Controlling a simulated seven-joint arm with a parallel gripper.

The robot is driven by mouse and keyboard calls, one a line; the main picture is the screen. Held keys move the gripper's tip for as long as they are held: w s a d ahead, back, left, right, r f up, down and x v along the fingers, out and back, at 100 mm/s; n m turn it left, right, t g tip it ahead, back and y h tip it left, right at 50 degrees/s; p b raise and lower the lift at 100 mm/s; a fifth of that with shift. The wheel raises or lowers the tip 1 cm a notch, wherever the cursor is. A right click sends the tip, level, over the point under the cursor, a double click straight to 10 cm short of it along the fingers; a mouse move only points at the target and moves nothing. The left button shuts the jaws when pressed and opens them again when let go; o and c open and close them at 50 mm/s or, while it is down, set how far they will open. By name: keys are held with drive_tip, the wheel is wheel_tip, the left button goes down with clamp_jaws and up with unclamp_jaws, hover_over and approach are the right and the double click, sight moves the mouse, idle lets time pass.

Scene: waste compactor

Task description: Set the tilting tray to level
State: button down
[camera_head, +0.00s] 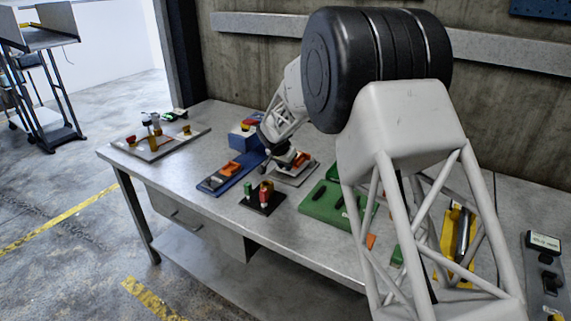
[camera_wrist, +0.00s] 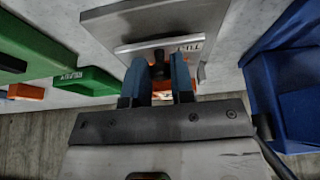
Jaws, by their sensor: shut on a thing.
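A grey plate device (camera_head: 297,180), which looks like the tilting tray, lies on the bench beside the blue units. It carries an orange part (camera_head: 301,160). My gripper (camera_head: 286,160) reaches down over it from behind. In the wrist view the grey tray (camera_wrist: 215,18) has a raised light strip with a small label, too blurred to read. The two blue fingertips (camera_wrist: 160,64) are closed around a small dark knob (camera_wrist: 159,56) at the strip. The fingers hide part of the knob and of the orange part. I cannot tell the tray's exact tilt.
A long blue unit (camera_head: 231,174) and a blue box (camera_head: 243,137) stand left of the tray. A black base (camera_head: 264,203) with red and green parts is in front. A green unit (camera_head: 325,205) lies to the right. Bare bench shows at the front left.

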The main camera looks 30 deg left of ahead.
drive_tip(key=shift+s+f, duration=0.15)
drive_tip(key=shift+f, duration=0.2)
drive_tip(key=c, duration=1.3)
unclamp_jaws()
drive_tip(key=shift+c, duration=0.2)
drive_tip(key=o, duration=0.3)
drive_tip(key=shift+r, duration=0.1)
drive_tip(key=shift+o, duration=0.2)
drive_tip(key=shift+r, duration=0.2)
drive_tip(key=shift+v, duration=3.75)
drive_tip(key=shift+d, duration=0.1)
